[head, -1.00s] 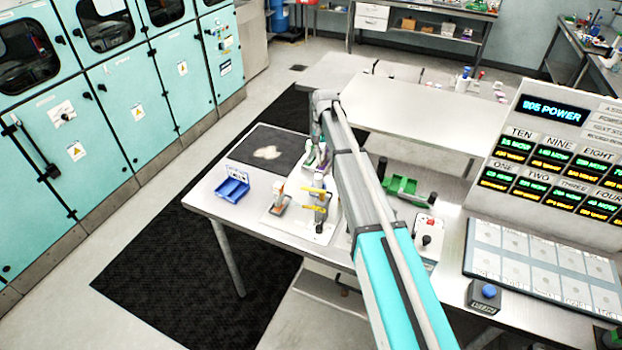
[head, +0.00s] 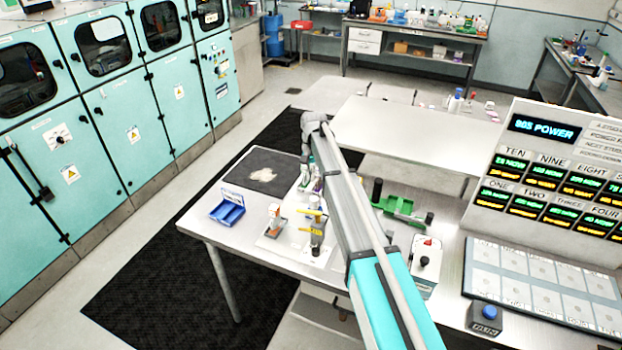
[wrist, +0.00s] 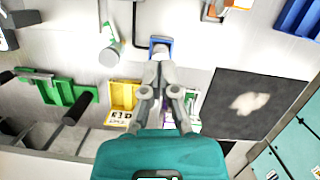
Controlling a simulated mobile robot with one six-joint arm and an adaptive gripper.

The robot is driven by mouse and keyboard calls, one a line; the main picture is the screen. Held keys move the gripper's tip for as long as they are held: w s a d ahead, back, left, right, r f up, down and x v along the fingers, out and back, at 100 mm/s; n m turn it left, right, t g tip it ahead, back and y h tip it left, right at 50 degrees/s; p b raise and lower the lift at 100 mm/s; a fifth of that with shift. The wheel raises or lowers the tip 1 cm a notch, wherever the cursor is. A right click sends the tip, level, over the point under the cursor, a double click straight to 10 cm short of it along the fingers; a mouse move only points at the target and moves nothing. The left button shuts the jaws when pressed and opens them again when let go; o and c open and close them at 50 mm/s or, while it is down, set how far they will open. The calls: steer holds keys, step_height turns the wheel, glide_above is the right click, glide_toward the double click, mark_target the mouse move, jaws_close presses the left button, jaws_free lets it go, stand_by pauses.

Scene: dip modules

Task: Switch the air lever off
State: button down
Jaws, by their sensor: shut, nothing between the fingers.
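My gripper (wrist: 158,72) is shut and empty in the wrist view, its fingertips at or just above a small white piece with a blue frame (wrist: 160,44). I cannot tell whether they touch. In the head view my arm hides most of that spot. A grey stand with yellow levers (head: 314,228) is on the near part of the table, left of my arm. A white box with a black knob and a red part (head: 426,264) is right of my arm. No label shows which one is the air lever.
A blue bin (head: 228,211) is at the table's left edge, near a dark mat (head: 262,174). A green fixture (head: 402,208) stands right of my arm; it also shows in the wrist view (wrist: 60,92). A yellow tray (wrist: 124,98) lies left of my gripper. A display console (head: 545,165) is at right.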

mark_target(309, 212)
steer(key=s+a+f+b, duration=0.1)
steer(key=s+f+b, duration=0.5)
steer(key=f+b, duration=0.1)
steer(key=shift+f, duration=0.35)
stand_by(0.6)
stand_by(0.4)
steer(key=shift+s+a, duration=0.1)
steer(key=shift+a, duration=0.15)
